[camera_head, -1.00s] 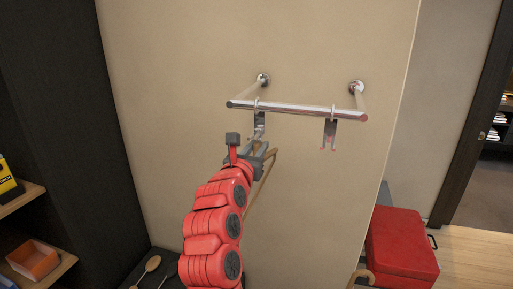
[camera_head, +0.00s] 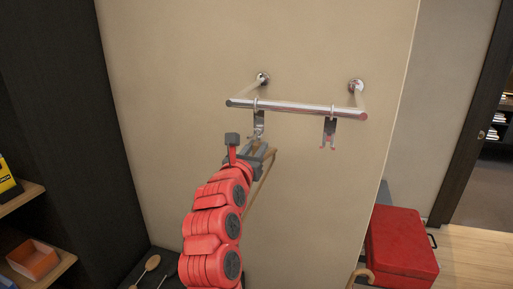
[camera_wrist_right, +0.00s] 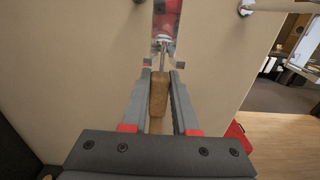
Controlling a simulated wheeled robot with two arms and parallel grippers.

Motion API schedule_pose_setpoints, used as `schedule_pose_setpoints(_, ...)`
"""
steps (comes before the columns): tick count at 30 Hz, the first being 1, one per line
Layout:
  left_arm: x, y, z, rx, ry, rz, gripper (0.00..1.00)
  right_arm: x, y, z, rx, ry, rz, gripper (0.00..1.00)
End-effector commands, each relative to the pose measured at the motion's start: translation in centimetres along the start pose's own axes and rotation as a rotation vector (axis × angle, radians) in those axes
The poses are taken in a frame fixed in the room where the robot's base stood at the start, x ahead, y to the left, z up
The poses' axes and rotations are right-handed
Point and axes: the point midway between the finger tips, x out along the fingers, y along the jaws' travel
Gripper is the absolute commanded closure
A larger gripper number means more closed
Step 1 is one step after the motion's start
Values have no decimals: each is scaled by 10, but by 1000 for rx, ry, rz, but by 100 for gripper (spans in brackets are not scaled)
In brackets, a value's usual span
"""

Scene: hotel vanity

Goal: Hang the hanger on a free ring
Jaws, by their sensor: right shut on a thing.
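My right gripper (camera_head: 258,150) is shut on a wooden hanger (camera_head: 261,180), just below the left ring (camera_head: 257,122) on the chrome bar. In the right wrist view the hanger's wooden body (camera_wrist_right: 159,95) sits between the fingers (camera_wrist_right: 160,78). Its thin metal hook points up in front of a shiny plate (camera_wrist_right: 166,22) with red reflections. I cannot tell whether the hook touches the ring or is through it. The right ring (camera_head: 329,130) hangs from the bar with nothing on it. My left gripper is out of view.
The chrome bar (camera_head: 290,108) stands out from a beige wall on two mounts. A red box (camera_head: 402,243) is at lower right, near a curved tan handle (camera_head: 362,274). Shelves with an orange tray (camera_head: 34,260) are at left. The space right of my gripper is clear.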

Motion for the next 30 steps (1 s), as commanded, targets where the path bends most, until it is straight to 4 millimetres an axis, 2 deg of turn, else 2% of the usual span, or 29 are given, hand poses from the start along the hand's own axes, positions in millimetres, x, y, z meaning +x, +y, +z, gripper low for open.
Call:
schedule_pose_setpoints(25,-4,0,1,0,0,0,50,0,0,-8,0,-1,0,100)
schedule_pose_setpoints(26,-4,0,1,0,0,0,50,0,0,-8,0,-1,0,68)
schedule_pose_setpoints(30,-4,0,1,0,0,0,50,0,0,-8,0,0,0,42)
